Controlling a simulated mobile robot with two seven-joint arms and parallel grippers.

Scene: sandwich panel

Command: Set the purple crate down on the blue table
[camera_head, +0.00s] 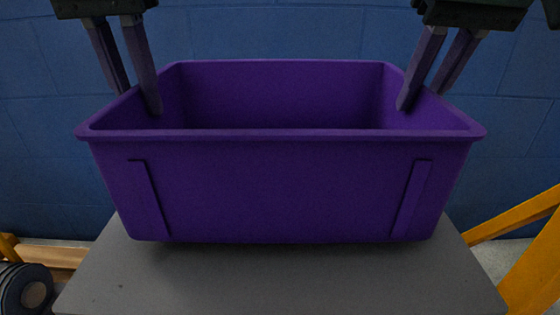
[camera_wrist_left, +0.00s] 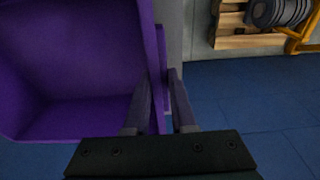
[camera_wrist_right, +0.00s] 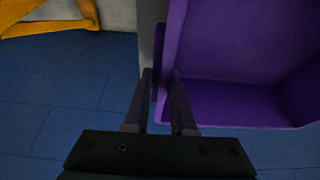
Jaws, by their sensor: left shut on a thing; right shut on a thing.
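The purple crate (camera_head: 290,190) is empty and looks level in the head view, above a grey tabletop (camera_head: 280,285). A dark shadow lies under its bottom edge, and I cannot tell whether it touches the top. No blue table shows; this top is grey. My left gripper (camera_head: 138,100) is shut on the crate's left rim, one finger inside and one outside. My right gripper (camera_head: 422,98) is shut on the right rim in the same way. The crate's walls also show in the left wrist view (camera_wrist_left: 75,70) and the right wrist view (camera_wrist_right: 230,45).
A blue block wall (camera_head: 290,30) stands behind. At the lower left are dark round weights (camera_head: 25,290) by a wooden pallet (camera_head: 55,257). A yellow frame (camera_head: 530,250) stands at the right, close to the grey top. Little bare top shows beside the crate; the front strip is clear.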

